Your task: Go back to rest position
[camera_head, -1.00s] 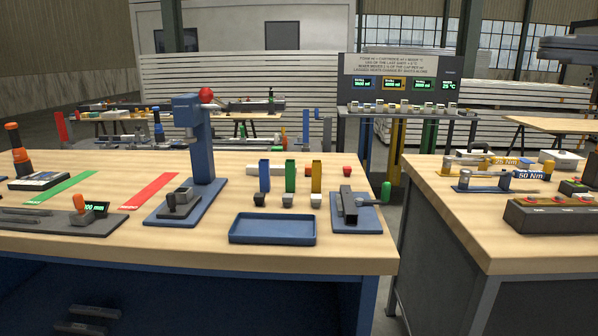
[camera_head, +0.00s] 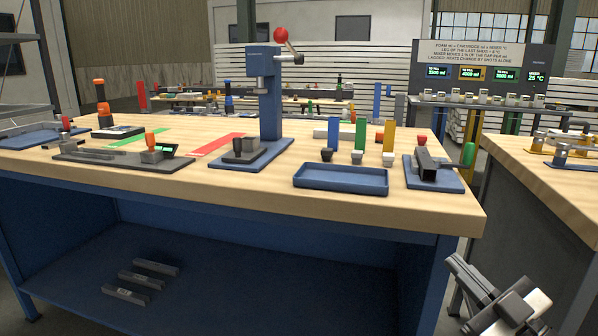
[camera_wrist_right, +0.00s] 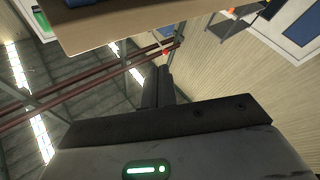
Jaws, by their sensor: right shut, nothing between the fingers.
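My right gripper (camera_head: 464,268) shows at the lower right of the head view, in front of the workbench's right end and below its top. In the right wrist view its two dark fingers (camera_wrist_right: 158,88) are pressed together with nothing between them. It is clear of the bench objects. My left gripper is in neither view.
The workbench (camera_head: 250,195) holds a blue lever press (camera_head: 270,100), a blue tray (camera_head: 340,180) and a clamp fixture (camera_head: 430,168). Dark bars (camera_head: 140,280) lie on its lower shelf. A second bench (camera_head: 545,185) stands right, with a gap between.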

